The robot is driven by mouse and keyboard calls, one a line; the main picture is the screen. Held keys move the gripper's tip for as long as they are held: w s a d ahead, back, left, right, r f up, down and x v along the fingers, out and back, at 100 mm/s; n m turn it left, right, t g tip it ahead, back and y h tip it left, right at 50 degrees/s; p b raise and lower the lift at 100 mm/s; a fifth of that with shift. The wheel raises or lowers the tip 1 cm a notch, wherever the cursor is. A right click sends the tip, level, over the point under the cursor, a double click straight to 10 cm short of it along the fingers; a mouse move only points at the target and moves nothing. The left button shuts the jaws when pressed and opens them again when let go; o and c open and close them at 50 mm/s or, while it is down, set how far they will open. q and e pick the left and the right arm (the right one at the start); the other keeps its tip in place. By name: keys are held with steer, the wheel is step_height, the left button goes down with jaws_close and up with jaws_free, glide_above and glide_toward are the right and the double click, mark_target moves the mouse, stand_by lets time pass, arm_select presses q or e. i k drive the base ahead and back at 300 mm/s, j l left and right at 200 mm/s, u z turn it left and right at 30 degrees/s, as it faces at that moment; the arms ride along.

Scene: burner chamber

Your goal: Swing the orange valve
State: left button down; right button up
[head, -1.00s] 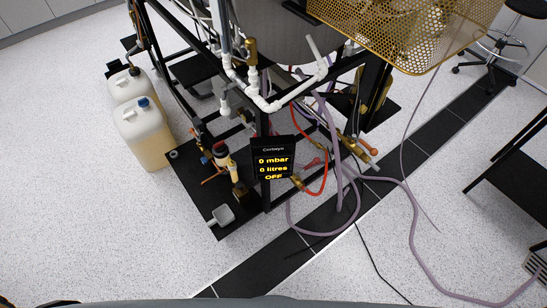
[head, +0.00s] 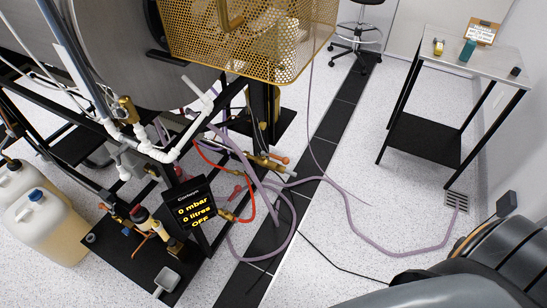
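A small orange valve handle (head: 284,160) sits at the end of a brass valve body (head: 262,163) low on the rig, right of the display. A red handle (head: 236,191) and an orange-red hose (head: 249,205) are close by, below and left of it. Purple hoses pass just beside the brass body. The handle is small in the head view, so its exact angle is hard to tell. Neither of my grippers is in view.
A black display (head: 192,212) reads 0 mbar, 0 litres, OFF. White jugs (head: 45,230) stand at the left. A gold mesh basket (head: 235,50) overhangs the rig. Purple hose (head: 370,240) lies on the floor. A table (head: 445,60) stands at the right, with open floor before it.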

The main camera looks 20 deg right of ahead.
mark_target(285, 160)
steer(key=i+l, duration=0.1)
steer(key=l, duration=0.5)
steer(key=i+l, duration=0.1)
steer(key=l, duration=0.45)
steer(key=i+l+u, duration=0.1)
steer(key=l, duration=0.5)
